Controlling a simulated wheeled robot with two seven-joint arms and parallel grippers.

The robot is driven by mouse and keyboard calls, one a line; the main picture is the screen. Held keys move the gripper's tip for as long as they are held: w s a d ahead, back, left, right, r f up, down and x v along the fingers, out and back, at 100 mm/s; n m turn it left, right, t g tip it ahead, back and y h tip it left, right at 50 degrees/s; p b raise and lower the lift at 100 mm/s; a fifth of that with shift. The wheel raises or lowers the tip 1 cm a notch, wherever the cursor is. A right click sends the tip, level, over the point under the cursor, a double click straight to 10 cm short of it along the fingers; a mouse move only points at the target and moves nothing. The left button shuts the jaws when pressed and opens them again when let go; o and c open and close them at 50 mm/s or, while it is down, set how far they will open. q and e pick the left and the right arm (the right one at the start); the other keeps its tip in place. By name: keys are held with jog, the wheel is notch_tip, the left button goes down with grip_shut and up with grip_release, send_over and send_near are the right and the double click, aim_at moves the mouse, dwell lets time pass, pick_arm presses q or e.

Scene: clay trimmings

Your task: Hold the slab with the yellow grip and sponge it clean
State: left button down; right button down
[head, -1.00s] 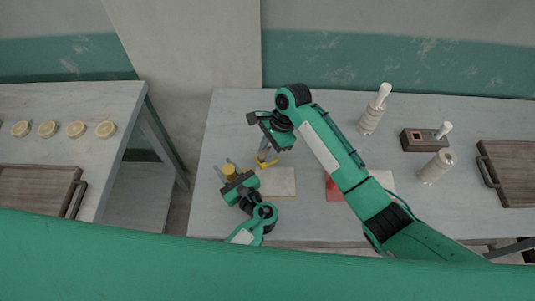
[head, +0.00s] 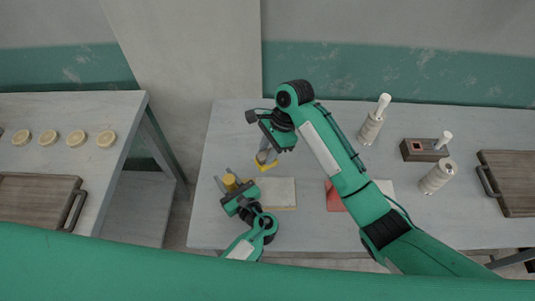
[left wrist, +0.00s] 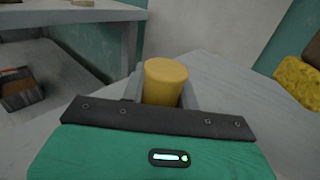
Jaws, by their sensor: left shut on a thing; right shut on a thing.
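A pale flat slab (head: 278,196) with a yellowish front edge lies on the worktable. My left gripper (head: 225,180) is just left of the slab, shut on a yellow cylindrical grip (head: 229,182). The grip also stands between the fingers in the left wrist view (left wrist: 166,80); its lower part is hidden. I cannot tell whether it touches the slab. My right gripper (head: 265,157) is shut on a yellow sponge (head: 267,167), behind the slab's left part and apart from it in the picture. The rough sponge shows at the right edge of the left wrist view (left wrist: 298,80).
My right arm crosses above the worktable (head: 225,130), partly covering a red item (head: 335,199) and a pale sheet. Two spool-like tools (head: 371,128) (head: 437,178), a dark block (head: 418,149) and a wooden tray (head: 512,185) stand right. A left table (head: 120,170) holds several round discs.

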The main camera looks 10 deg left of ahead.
dwell(0.3)
pick_arm(q)
jog(key=c, duration=1)
grip_release()
jog(key=shift+d, duration=0.1)
jog(key=v, duration=1.2)
